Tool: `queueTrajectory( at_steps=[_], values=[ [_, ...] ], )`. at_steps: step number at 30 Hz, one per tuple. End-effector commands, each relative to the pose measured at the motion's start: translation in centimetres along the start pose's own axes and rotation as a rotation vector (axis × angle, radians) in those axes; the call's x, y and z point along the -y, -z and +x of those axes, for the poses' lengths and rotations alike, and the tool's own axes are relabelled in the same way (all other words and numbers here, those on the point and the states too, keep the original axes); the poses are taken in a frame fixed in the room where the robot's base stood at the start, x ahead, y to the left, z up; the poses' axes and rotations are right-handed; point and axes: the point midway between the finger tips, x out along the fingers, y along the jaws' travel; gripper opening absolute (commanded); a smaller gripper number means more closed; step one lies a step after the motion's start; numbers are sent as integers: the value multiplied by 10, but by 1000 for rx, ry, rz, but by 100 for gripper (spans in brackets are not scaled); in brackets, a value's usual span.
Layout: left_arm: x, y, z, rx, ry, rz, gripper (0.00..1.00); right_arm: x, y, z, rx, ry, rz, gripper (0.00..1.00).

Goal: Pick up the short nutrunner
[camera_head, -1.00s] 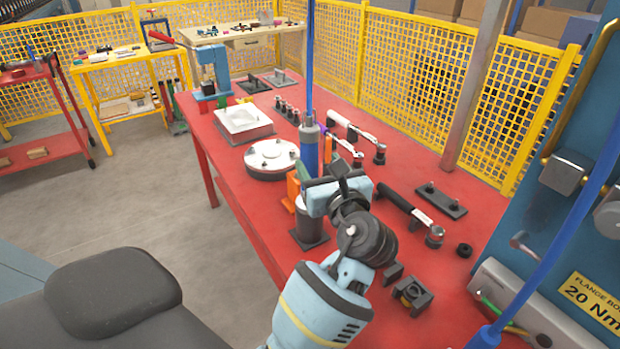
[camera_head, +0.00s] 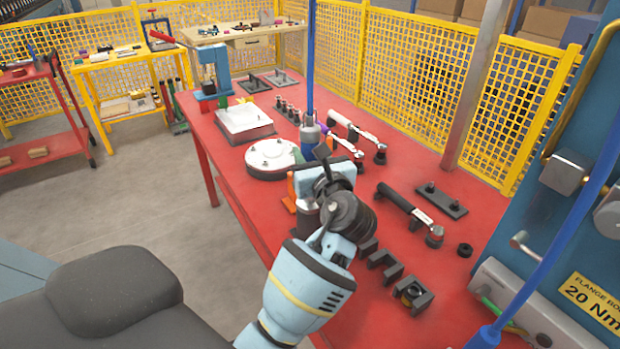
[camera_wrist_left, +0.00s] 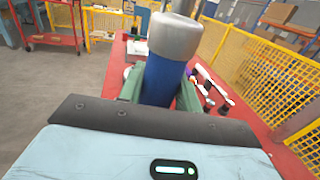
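The short nutrunner (camera_head: 310,136), as I take it, is an upright blue cylinder with a grey top below a thin blue hose in the head view. In the left wrist view the nutrunner (camera_wrist_left: 166,82) stands close in front, with its blue body between the two greenish fingers. My left gripper (camera_head: 311,158) is at the nutrunner and hides its lower part. The fingers lie close along both sides of the body. I cannot tell whether they press on it. My right gripper is not in view.
The red table (camera_head: 345,221) holds a white round flange (camera_head: 270,156), a black-handled wrench (camera_head: 409,208), a black plate with pegs (camera_head: 428,200) and dark brackets (camera_head: 411,293) near my left arm. Yellow mesh fencing (camera_head: 420,85) stands behind. A blue panel (camera_head: 560,225) is at right.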

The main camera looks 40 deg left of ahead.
Motion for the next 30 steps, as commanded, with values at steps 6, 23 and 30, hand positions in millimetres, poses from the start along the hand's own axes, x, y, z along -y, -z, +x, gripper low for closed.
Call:
queueTrajectory(
  at_steps=[6, 23, 30],
  values=[
    [0, 0, 0, 0, 0, 0, 5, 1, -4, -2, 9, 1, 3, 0],
    [0, 0, 0, -1, 0, 0, 0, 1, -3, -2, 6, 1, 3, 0],
    [0, 0, 0, -1, 0, 0, 0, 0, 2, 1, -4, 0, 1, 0]
  ],
)
